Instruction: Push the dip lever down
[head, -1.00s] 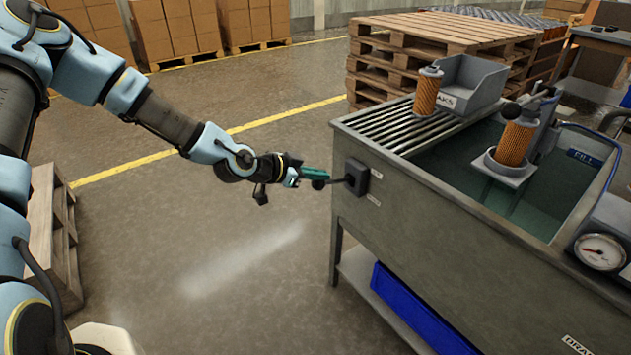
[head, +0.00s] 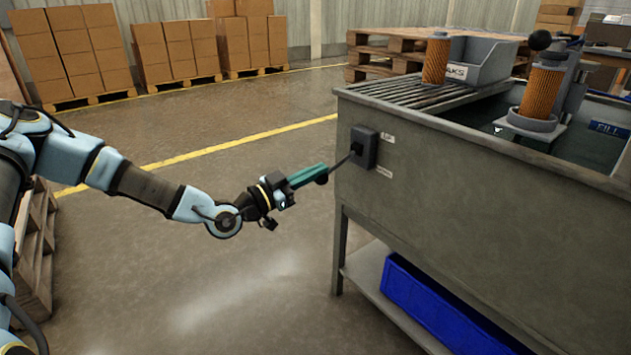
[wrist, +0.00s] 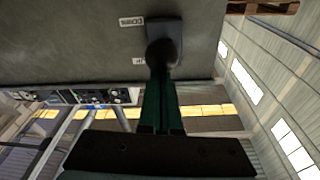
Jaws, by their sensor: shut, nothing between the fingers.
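The dip lever is a thin rod with a black ball knob (head: 322,179). It comes out of a dark housing (head: 364,148) on the tank's end wall and slopes down to the left. My gripper (head: 320,168) has its green fingers shut and empty, with the tips just above or against the knob; contact is not clear. In the wrist view the knob (wrist: 160,53) shows just beyond the fingertips (wrist: 161,84) and hides most of the rod. A lift platform (head: 533,128) in the tank carries an orange filter cartridge (head: 542,94), above the rim.
The grey tank (head: 480,190) fills the right side. A second cartridge (head: 436,60) and a grey bin (head: 482,63) stand on its slatted rack (head: 425,90). A blue crate (head: 430,300) lies on the shelf below.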

